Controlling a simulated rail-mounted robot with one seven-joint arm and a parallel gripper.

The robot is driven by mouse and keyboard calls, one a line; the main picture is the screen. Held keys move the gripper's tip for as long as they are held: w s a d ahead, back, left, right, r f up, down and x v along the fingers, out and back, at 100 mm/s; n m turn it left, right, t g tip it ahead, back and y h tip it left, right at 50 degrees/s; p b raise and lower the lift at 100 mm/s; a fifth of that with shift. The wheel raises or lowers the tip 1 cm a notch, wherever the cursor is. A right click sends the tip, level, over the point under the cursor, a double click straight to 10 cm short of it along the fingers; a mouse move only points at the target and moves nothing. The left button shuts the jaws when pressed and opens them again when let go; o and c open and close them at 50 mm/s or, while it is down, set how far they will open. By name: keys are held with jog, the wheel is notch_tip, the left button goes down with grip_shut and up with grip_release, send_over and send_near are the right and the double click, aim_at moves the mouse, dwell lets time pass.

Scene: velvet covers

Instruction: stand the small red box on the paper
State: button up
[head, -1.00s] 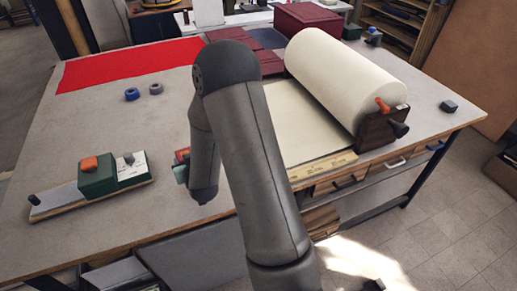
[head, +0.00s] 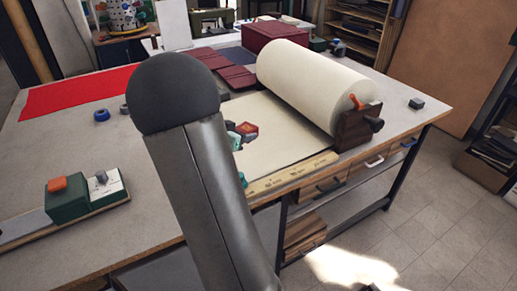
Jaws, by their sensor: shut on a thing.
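The paper (head: 287,128) is a cream sheet drawn from a large roll (head: 318,78), lying flat on the table. My arm fills the middle of the head view and hides the left part of the sheet. My gripper (head: 239,134) shows only as small teal and grey parts at the right side of my arm. It is shut on the small red box (head: 249,129), of which a small dark red part shows. The box appears over the paper's left part. Whether it touches the paper, and how it is tilted, I cannot tell.
A wooden ruler strip (head: 290,174) runs along the paper's front edge. The roll's dark wooden stand (head: 357,127) bounds the right. Dark red covers (head: 236,77) and a large maroon box (head: 275,36) lie behind. A green device (head: 75,198) stands front left, red cloth (head: 75,90) back left.

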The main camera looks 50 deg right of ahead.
jog(key=d+f, duration=0.2)
jog(key=d, duration=0.1)
jog(key=w+d+f, duration=0.1)
jog(key=d+f, duration=0.2)
jog(key=d+f+p, duration=0.1)
jog(key=d+f, duration=0.1)
jog(key=d, duration=0.1)
jog(key=shift+w+d+f, duration=0.2)
jog(key=shift+w+d, duration=0.1)
jog(key=shift+d, duration=0.1)
jog(key=shift+w+d+f, duration=0.1)
jog(key=shift+d+f, duration=0.45)
jog(key=shift+f, duration=0.15)
notch_tip(320, 180, down, 3)
jog(key=shift+f, duration=0.55)
jog(key=o, duration=1.1)
jog(key=shift+c, duration=0.2)
